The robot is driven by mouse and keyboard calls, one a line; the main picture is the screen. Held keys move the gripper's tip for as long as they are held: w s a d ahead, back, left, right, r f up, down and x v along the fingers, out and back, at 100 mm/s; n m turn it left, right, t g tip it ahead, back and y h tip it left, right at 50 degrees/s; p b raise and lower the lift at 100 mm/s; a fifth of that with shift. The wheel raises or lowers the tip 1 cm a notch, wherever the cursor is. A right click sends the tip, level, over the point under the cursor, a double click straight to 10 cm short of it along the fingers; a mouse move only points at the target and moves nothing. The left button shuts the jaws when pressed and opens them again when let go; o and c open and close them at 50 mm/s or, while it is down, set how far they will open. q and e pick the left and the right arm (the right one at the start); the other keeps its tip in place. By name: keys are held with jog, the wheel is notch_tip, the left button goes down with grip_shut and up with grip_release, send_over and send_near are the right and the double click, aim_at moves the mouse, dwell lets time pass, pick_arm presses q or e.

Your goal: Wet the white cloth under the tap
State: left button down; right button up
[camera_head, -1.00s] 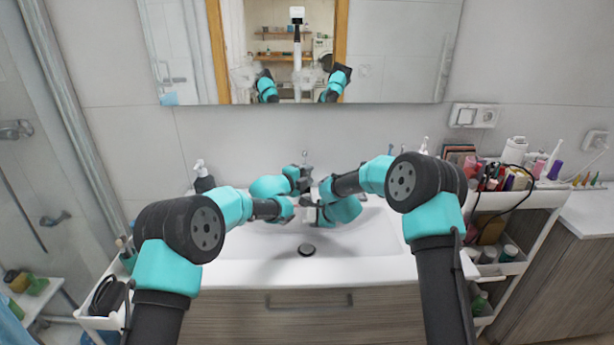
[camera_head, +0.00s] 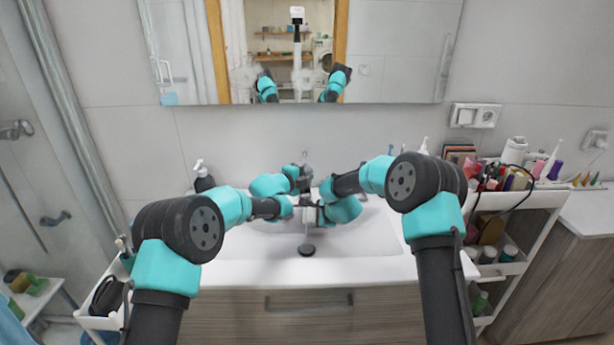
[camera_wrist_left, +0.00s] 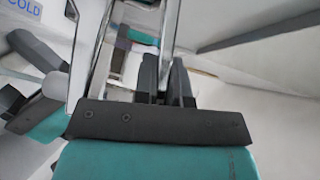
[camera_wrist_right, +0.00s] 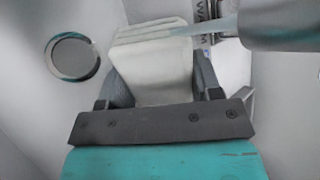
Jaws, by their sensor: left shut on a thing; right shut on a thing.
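The white cloth (camera_wrist_right: 152,65) is folded and held between the fingers of my right gripper (camera_wrist_right: 158,90), which is shut on it. A water stream (camera_wrist_right: 208,27) from the tap spout (camera_wrist_right: 285,22) reaches the cloth's upper edge in the right wrist view. In the head view a stream (camera_head: 307,232) runs down toward the drain. My left gripper (camera_wrist_left: 166,78) is shut on the chrome tap lever (camera_wrist_left: 168,38), above my right gripper (camera_head: 316,213). The arms hide much of the tap and cloth in the head view.
The white basin (camera_head: 365,235) has a dark round drain (camera_head: 306,249) below the grippers. A soap dispenser (camera_head: 204,178) stands behind at the left. A loaded cosmetics cart (camera_head: 545,197) is at the right. A mirror (camera_head: 400,60) hangs above.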

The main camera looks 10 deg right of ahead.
pick_arm(q)
jog(key=shift+r, duration=0.2)
jog(key=c, duration=1.2)
grip_release()
jog(key=shift+o, duration=0.2)
jog(key=shift+a, duration=0.1)
jog(key=v, duration=1.1)
jog(key=shift+s+a+r, duration=0.2)
jog(key=shift+a+r, duration=0.05)
jog(key=shift+a, duration=0.1)
